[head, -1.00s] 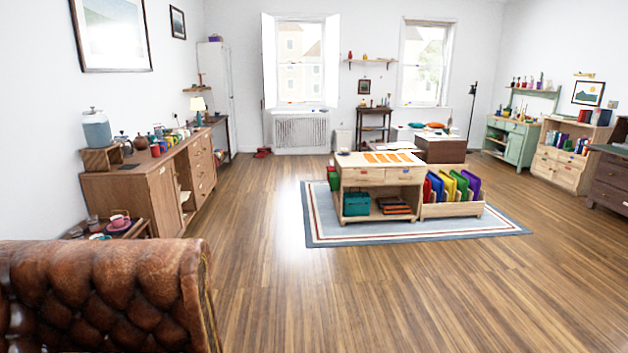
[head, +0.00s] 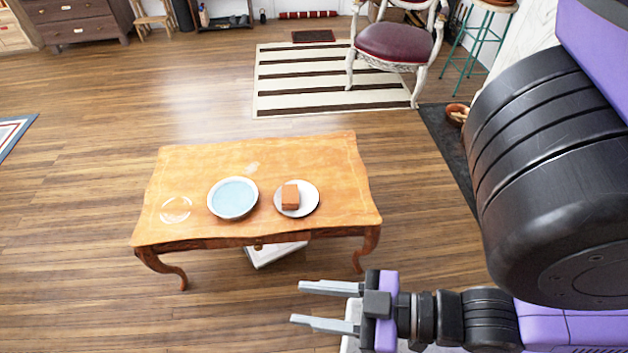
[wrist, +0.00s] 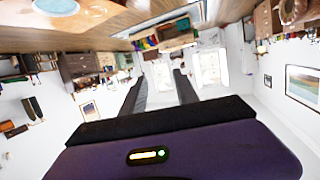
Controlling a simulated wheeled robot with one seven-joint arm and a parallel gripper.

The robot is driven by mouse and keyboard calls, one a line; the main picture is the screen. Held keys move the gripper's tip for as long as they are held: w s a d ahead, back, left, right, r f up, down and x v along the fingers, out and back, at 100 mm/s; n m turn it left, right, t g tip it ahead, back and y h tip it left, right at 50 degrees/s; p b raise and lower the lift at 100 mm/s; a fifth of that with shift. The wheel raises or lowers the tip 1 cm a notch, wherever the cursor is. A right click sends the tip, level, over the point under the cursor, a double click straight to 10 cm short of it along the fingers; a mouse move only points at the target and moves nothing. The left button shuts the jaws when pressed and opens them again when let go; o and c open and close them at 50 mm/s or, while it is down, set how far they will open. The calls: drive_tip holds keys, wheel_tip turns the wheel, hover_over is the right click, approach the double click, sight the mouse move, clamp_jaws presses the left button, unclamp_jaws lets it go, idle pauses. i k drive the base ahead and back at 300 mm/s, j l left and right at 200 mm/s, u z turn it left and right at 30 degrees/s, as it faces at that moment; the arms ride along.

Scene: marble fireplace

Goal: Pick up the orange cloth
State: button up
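A small orange-brown block-like item (head: 290,197), possibly the folded orange cloth, lies on a white plate (head: 309,207) on the low wooden table. I cannot tell for sure whether it is cloth. A white bowl with pale blue contents (head: 233,197) stands just left of the plate. My gripper (head: 296,303) is in front of the table's near edge, fingers pointing left, apart from the plate and the item. In the wrist view its two fingers (wrist: 159,84) are also apart, with nothing between them.
The wooden table (head: 305,155) has curved legs; a white object (head: 272,254) lies on the floor under it. A clear round mark or dish (head: 176,210) is at its left. A red-seated chair (head: 393,42) stands behind on a striped rug (head: 300,82). Floor left of the table is clear.

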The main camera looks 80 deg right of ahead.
sight(289, 199)
drive_tip(key=z, duration=1.15)
